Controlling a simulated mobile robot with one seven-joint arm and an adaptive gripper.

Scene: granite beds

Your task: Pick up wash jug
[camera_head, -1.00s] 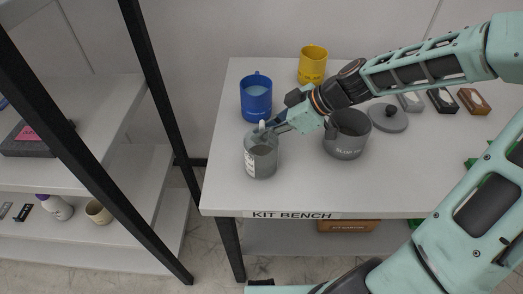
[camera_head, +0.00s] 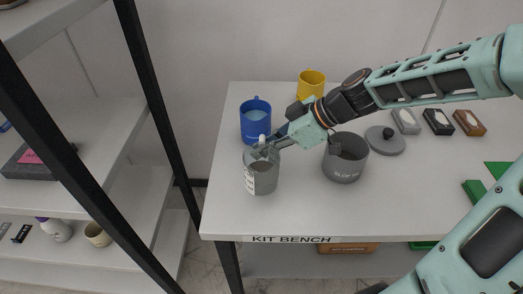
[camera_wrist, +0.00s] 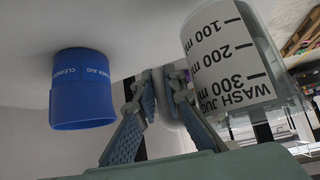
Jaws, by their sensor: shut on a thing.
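The wash jug (camera_head: 262,178) is a grey, see-through jug with a white label, at the left of the bench in the head view. In the wrist view its label (camera_wrist: 228,50) reads "WASH JUG" with a ml scale. My gripper (camera_head: 266,146) reaches in from the right and is shut on the jug's handle (camera_wrist: 168,97), which shows between the two fingers in the wrist view. The jug looks upright. Whether its base clears the bench is hard to tell, though it seems slightly raised.
A blue jug (camera_head: 255,122) stands close behind the wash jug. A yellow jug (camera_head: 311,85) is farther back. A grey pot (camera_head: 343,165) and a lid (camera_head: 385,140) are to the right. The front of the bench (camera_head: 310,215) is clear. A shelf rack (camera_head: 130,180) stands left.

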